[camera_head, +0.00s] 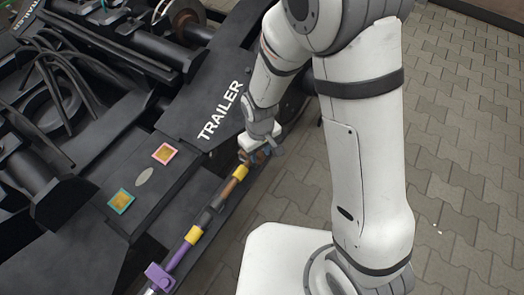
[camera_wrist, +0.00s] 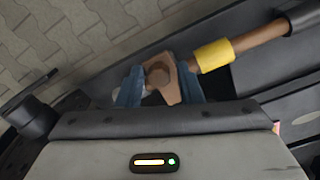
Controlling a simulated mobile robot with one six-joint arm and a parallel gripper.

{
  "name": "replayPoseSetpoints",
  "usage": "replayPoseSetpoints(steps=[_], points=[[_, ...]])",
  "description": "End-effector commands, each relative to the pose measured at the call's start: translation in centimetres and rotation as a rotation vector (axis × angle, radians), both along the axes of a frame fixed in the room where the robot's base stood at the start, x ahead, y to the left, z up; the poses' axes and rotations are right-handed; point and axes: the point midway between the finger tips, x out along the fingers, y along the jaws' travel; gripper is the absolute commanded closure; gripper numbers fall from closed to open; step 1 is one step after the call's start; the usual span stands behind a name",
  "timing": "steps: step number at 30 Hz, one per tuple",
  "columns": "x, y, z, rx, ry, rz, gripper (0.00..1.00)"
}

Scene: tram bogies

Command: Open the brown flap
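The brown flap (camera_wrist: 166,80) sits at the end of a brown pipe with a yellow band (camera_wrist: 214,55). In the wrist view it lies between the two blue-grey fingers of my gripper (camera_wrist: 158,86). A gap shows between the left finger and the flap; the right finger is close beside or partly behind it. I cannot tell whether either finger touches it. In the head view my gripper (camera_head: 262,147) is at the upper end of the pipe, and the flap is mostly hidden there.
The pipe runs down to a purple part (camera_head: 160,275) along the dark bogie frame marked TRAILER (camera_head: 220,110). A pink-edged plate (camera_head: 165,153) and a teal-edged plate (camera_head: 121,201) lie on the frame. Clear paving (camera_head: 460,130) is at right.

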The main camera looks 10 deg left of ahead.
Motion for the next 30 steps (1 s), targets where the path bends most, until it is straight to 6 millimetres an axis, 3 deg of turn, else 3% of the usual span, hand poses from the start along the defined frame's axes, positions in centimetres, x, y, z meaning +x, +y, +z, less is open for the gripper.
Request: replayPoseSetpoints(steps=[12, 30], points=[[-0.05, 0.08, 0.02, 0.0, 0.0, 0.001, 1.0], [0.68, -0.72, 0.76, -0.063, 0.028, -0.024, 1.0]])
